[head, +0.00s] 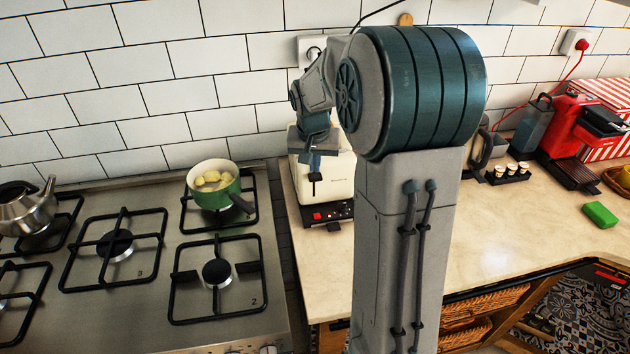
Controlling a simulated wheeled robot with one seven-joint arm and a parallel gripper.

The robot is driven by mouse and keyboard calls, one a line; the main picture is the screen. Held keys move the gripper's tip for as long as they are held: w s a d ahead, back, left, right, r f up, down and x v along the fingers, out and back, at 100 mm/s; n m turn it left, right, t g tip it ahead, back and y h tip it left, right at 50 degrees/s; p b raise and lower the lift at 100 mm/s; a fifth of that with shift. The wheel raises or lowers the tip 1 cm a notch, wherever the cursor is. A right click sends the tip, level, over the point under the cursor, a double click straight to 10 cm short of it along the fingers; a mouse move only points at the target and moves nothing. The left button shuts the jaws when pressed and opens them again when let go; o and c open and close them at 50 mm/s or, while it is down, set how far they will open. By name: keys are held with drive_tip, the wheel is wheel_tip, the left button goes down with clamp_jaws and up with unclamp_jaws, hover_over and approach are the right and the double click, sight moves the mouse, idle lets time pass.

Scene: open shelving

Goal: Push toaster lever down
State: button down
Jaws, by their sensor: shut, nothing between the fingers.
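The cream toaster (337,187) stands on the counter to the right of the stove, with a dark control panel and a red button at its base. Its black lever (315,177) shows on the front face, in the upper part of the slot. My gripper (316,157) is shut and empty at the toaster's upper front, just above the lever. I cannot tell whether the fingertips touch the lever. My own arm hides the toaster's right side.
A green pot (214,187) with yellow food sits on the stove (150,310) to the left, its handle towards the toaster. A steel kettle (28,208) stands far left. A red coffee machine (572,140) and green sponge (600,214) are to the right. The front counter is clear.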

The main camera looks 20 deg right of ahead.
drive_tip(key=shift+b+x, duration=0.4)
drive_tip(key=shift+x, duration=0.75)
drive_tip(key=b+x, duration=0.2)
drive_tip(key=s+b+x, duration=0.1)
drive_tip(key=b+x, duration=0.1)
drive_tip(key=a+b+x, duration=0.1)
drive_tip(key=b+x, duration=0.1)
drive_tip(key=x, duration=0.1)
drive_tip(key=shift+s+f, duration=0.25)
drive_tip(key=shift+f, duration=0.05)
drive_tip(key=s+r, duration=0.1)
drive_tip(key=s+a, duration=0.1)
drive_tip(key=shift+s+a+r, duration=0.15)
drive_tip(key=shift+s+r, duration=0.15)
drive_tip(key=shift+r, duration=0.1)
